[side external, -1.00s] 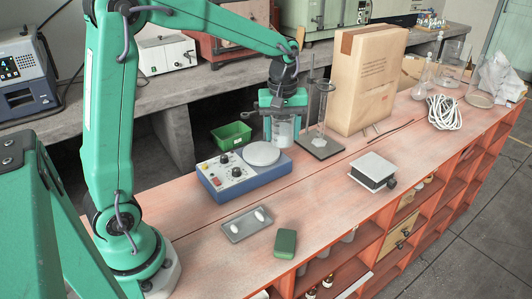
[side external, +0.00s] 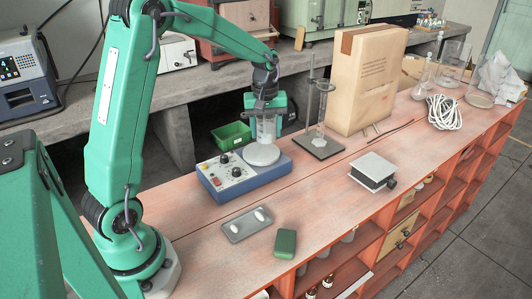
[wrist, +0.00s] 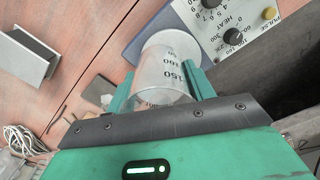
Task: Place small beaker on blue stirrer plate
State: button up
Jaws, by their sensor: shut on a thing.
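The small beaker (side external: 266,131) is clear with dark graduation marks. My gripper (side external: 265,118) is shut on its sides and holds it upright over the round pale top plate (side external: 262,155) of the blue stirrer (side external: 246,178). In the side view the beaker's base overlaps the rear part of the plate; I cannot tell whether it touches. In the wrist view the beaker (wrist: 166,68) sits between the two green fingers of my gripper (wrist: 161,86).
A green tray (side external: 232,135) stands behind the stirrer. A grey tray (side external: 247,225), a green box (side external: 286,242) and a lab jack (side external: 373,171) lie in front.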

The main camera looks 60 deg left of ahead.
jog(key=shift+w+a+f, duration=0.15)
jog(key=shift+a+f, duration=0.35)
jog(key=shift+a, duration=0.35)
jog(key=shift+w+a+f, duration=0.15)
jog(key=shift+a+f, duration=0.35)
jog(key=shift+a, duration=0.35)
jog(key=shift+f, duration=2)
jog(key=shift+f, duration=0.15)
jog(key=o, duration=1)
jog(key=shift+o, duration=0.2)
notch_tip(320, 180, up, 12)
jog(key=shift+s+d, duration=0.15)
